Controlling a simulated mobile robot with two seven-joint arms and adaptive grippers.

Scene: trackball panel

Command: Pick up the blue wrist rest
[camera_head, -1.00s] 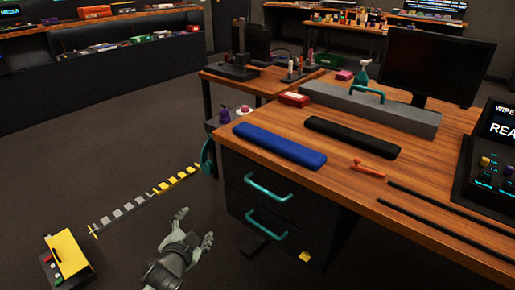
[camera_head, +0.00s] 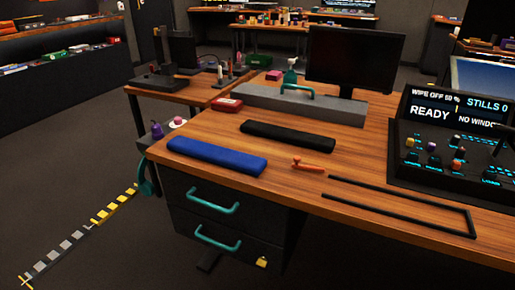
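The blue wrist rest (camera_head: 217,157) is a long, padded bar. It lies flat on the wooden desk (camera_head: 300,185) near the desk's front left corner, above the drawers. Its whole top and front side show, and nothing covers it. Neither of my grippers is in view.
A black wrist rest (camera_head: 288,136) lies behind the blue one. An orange-red tool (camera_head: 312,166) and a thin black frame (camera_head: 400,204) lie to the right. A control panel (camera_head: 450,150) stands at right. Drawers (camera_head: 225,215) with teal handles are below. The floor at left is mostly clear.

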